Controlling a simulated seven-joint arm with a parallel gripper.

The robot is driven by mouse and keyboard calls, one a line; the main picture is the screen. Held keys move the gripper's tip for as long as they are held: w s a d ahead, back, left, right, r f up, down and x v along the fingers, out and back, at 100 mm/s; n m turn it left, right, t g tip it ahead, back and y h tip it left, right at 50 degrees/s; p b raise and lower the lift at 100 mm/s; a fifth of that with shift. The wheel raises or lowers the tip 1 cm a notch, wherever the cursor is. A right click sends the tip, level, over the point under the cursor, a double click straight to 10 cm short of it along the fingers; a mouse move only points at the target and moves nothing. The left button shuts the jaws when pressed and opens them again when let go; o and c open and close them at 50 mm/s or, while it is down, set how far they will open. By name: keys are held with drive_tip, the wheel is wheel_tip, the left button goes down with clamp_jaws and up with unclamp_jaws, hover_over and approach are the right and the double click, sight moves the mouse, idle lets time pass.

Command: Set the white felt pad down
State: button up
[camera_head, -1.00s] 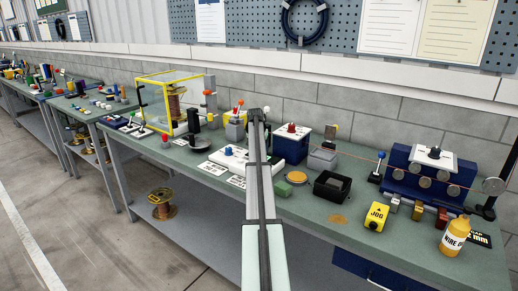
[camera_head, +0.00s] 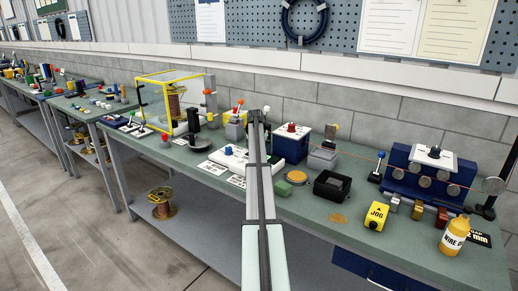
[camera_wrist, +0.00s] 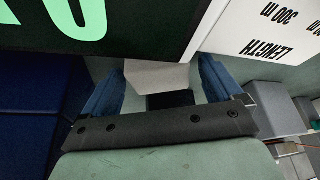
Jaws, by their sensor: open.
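My gripper (camera_wrist: 161,70) shows in the wrist view with its two blue fingers apart. A pale grey-white block (camera_wrist: 155,76), which may be the white felt pad, shows between the fingers, with a dark piece (camera_wrist: 170,99) just below it in the picture. Gaps seem to show beside the pale block; I cannot tell whether either finger touches it or what it rests on. In the head view my arm hides the gripper, and I cannot make out the pad there.
In the wrist view a dark panel with green characters (camera_wrist: 110,50) and a white length card (camera_wrist: 265,30) lie close beyond the fingers.

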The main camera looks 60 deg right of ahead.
drive_tip(key=v, duration=1.2)
drive_tip(key=shift+r, duration=0.1)
